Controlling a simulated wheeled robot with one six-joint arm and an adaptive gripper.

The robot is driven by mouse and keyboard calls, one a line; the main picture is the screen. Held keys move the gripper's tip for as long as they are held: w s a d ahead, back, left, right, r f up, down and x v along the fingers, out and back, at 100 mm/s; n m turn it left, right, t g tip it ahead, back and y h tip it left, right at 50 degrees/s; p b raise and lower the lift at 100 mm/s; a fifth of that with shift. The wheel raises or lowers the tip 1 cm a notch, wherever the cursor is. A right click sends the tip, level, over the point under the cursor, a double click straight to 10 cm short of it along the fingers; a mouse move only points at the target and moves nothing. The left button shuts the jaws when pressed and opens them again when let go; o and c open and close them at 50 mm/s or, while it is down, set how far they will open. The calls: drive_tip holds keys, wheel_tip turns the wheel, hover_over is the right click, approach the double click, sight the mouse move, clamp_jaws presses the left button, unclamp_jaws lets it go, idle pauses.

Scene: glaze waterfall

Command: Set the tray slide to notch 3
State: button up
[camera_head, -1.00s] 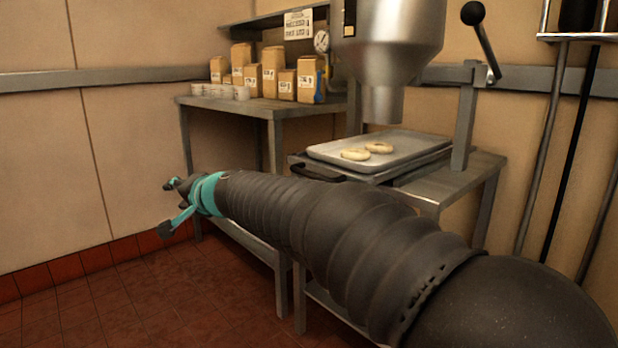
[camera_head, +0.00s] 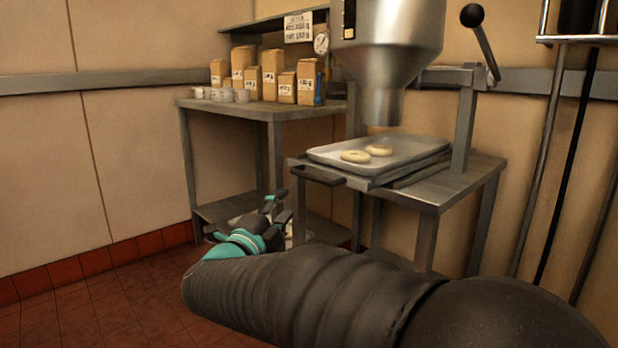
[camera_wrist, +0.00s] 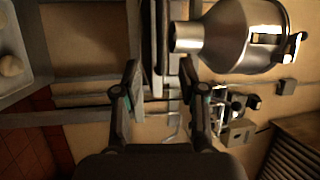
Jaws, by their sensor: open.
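A metal tray (camera_head: 412,146) with two pale rings of dough (camera_head: 355,156) sits on the slide (camera_head: 392,177) under the steel hopper. The slide has a dark handle (camera_head: 318,176) at its front left. No notch marks can be made out. My gripper (camera_head: 277,209) is open and empty, below and left of the handle, apart from it. In the wrist view, the two fingers (camera_wrist: 160,80) are spread with nothing between them. A tray edge with a round pale piece shows at the upper left there.
The steel hopper (camera_head: 388,45) hangs over the tray, with a black-knobbed lever (camera_head: 480,40) to its right. A side table (camera_head: 262,107) holds paper bags (camera_head: 270,73) and small cups. Upright poles stand at the right. Floor at the left is clear.

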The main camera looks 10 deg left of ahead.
sight(307, 178)
drive_tip(key=x, duration=1.4)
drive_tip(key=shift+s, duration=0.1)
clamp_jaws()
